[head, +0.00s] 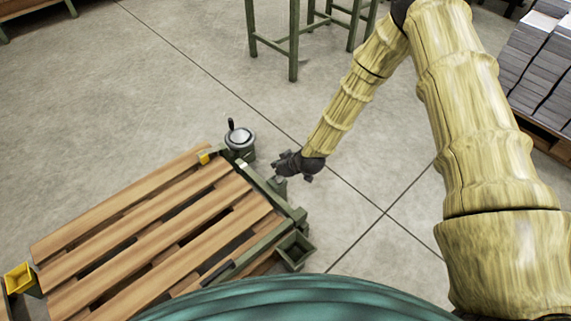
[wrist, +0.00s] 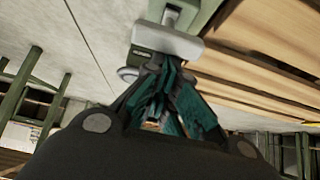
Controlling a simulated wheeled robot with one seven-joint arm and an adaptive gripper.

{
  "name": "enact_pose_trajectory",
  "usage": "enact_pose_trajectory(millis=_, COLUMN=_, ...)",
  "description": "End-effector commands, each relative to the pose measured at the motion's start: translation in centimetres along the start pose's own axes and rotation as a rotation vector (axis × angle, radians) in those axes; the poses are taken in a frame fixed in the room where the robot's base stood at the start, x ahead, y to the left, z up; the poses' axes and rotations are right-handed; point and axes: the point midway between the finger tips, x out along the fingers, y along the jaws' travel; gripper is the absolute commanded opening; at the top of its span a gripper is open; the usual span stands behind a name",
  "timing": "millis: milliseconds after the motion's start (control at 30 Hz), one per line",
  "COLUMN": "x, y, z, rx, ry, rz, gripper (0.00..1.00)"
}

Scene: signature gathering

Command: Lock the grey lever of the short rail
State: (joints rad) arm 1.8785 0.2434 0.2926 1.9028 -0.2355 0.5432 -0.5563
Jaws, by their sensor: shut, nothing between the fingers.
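The short rail (head: 262,185) is a green bar along the right end of the slatted wooden bed. The grey lever (wrist: 168,40) shows in the wrist view as a pale grey cross-bar on a green mount, just beyond my fingertips. In the head view, a small grey piece by the rail, partly under my gripper, looks like the same lever. My gripper (head: 281,166) is at the rail's outer side; its dark teal fingers (wrist: 167,72) are closed together and empty. The fingertips are very close to the lever; I cannot tell whether they touch it.
A round grey dial with a black knob (head: 240,138) stands at the rail's far end. A green open box (head: 296,251) is at its near end. A black handle (head: 217,272) lies on the front rail. Paper stacks (head: 540,65) stand far right. The floor right of the rail is clear.

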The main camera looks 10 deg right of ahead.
Motion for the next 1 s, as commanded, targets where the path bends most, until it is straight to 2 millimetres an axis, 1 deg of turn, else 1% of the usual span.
enact_pose_trajectory(millis=667, x=-0.1, y=-0.1, z=0.6, rx=-0.001, ry=-0.011, rz=-0.002, gripper=0.00)
enact_pose_trajectory(millis=767, x=-0.1, y=-0.1, z=0.2, rx=-0.001, ry=-0.010, rz=-0.001, gripper=0.00)
enact_pose_trajectory(millis=1000, x=-0.1, y=-0.1, z=-2.3, rx=0.002, ry=-0.003, rz=0.003, gripper=0.00)
